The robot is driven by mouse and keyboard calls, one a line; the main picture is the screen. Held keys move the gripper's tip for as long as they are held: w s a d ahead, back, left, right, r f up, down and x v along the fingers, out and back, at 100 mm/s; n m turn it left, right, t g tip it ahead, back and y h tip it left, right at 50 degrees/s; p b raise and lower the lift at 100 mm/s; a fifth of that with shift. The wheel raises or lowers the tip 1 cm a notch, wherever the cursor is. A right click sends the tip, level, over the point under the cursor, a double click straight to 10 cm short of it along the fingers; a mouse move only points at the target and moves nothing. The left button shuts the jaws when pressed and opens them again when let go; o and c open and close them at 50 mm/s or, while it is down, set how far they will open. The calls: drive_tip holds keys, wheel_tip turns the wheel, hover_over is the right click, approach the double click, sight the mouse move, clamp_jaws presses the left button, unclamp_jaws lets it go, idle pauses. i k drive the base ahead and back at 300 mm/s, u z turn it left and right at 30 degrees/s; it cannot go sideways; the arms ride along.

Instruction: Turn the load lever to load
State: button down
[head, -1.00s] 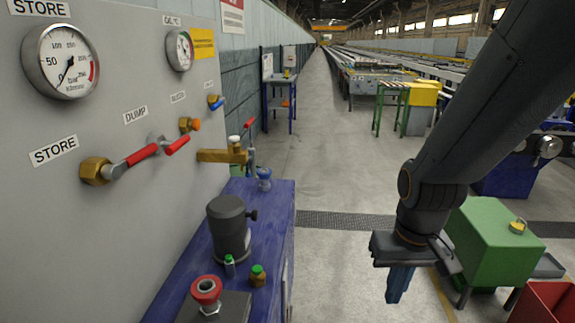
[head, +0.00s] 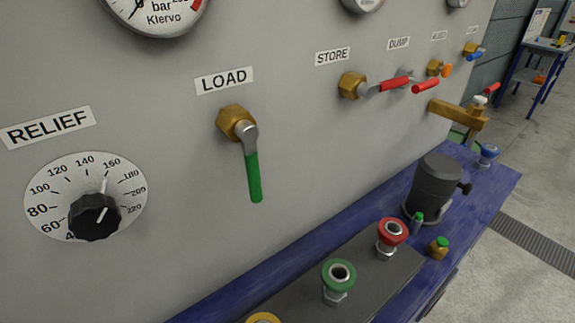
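The load lever (head: 253,176) has a green grip and hangs almost straight down from a brass valve body (head: 235,122) on the grey panel. The LOAD label (head: 224,80) is just above it. Nothing touches the lever. My gripper is outside the current head view, so its distance from the lever and its opening do not show.
Left of the lever is a black RELIEF knob (head: 95,217). To the right are red STORE (head: 394,84) and DUMP (head: 426,87) levers and a brass tap (head: 458,113). Below, the blue bench (head: 481,200) carries a dark pot (head: 436,185) and green (head: 338,275) and red (head: 392,233) couplings.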

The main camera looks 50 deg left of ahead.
sight(248, 133)
drive_tip(key=u, duration=1.7)
drive_tip(key=k, duration=0.8)
drive_tip(key=z, duration=0.5)
